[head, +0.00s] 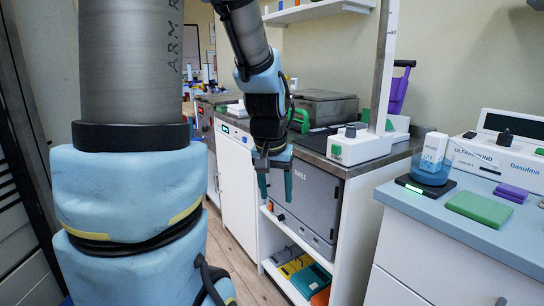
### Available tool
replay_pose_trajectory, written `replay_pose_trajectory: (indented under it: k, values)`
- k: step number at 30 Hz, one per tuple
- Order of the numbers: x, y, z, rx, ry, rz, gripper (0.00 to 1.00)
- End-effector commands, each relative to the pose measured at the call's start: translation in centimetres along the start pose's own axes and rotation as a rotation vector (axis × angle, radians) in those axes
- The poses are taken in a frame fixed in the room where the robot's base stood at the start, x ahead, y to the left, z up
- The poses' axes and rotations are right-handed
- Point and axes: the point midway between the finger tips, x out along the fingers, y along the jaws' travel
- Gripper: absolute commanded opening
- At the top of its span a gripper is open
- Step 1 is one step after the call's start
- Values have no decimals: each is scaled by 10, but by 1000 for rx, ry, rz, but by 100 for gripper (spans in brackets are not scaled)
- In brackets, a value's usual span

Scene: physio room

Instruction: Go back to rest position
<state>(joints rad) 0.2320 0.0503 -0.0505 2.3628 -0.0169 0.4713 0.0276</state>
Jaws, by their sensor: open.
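My gripper (274,184) hangs at the end of my arm in the head view, fingers pointing down. Its two greenish fingers are apart, with nothing between them. It is in front of the counter (352,167), near the grey metal box (305,203) on the shelf below. From this view I cannot tell how far the fingers are from the box.
A white device (362,147) with a tall post stands on the counter. On the right, a blue-grey worktop (484,236) holds a blue bottle (431,160), a green pad (479,208) and an ultrasound unit (496,157). Wooden floor (243,268) is free between my arm and the cabinets.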

Motion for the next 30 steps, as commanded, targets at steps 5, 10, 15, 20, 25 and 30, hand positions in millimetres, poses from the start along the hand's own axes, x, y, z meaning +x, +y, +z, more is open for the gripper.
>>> replay_pose_trajectory:
  k: [5, 10, 15, 20, 25, 30]
  values:
    - [25, -31, 51, -98, -60, -24, 60]
    - [41, -50, 93, -177, -108, -39, 60]
    - [20, -53, 96, -195, -117, -42, 60]
    - [-2, -52, 90, -194, -117, -42, 60]
    - [-33, -52, 82, -193, -117, -42, 60]
    - [-74, -52, 70, -192, -117, -42, 60]
